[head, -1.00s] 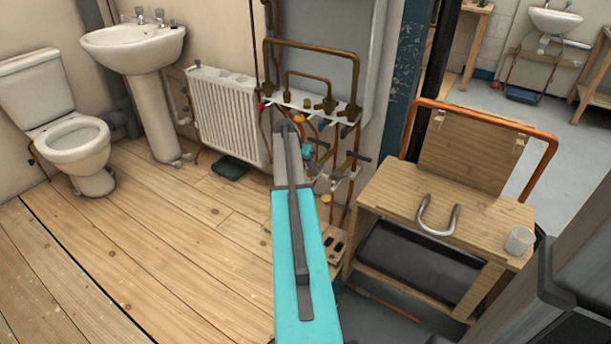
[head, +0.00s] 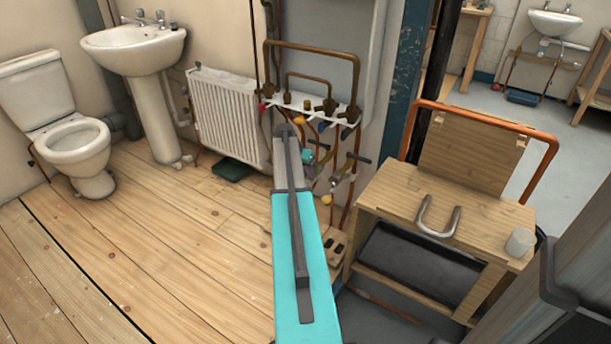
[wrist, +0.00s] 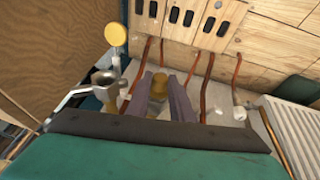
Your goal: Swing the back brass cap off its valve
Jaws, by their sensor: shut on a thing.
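In the wrist view a brass cap (wrist: 160,80) sits between the fingertips of my gripper (wrist: 163,88), which is shut on it. The fingers hide most of its sides, and the valve under it is hidden. Another round brass-yellow cap (wrist: 115,35) stands apart at the upper left, beside an open metal valve end (wrist: 104,77). In the head view my arm covers most of my gripper. One yellow cap (head: 326,199) shows to the right of my arm, below the pipe manifold. I cannot tell in the head view how the held cap sits.
Several copper pipes (wrist: 206,88) rise close around the fingers. The white radiator (head: 229,115) stands to the left in the head view. A wooden bench (head: 445,210) with a bent metal pipe (head: 437,222) and a cup (head: 520,241) is at the right. The floor at left is open.

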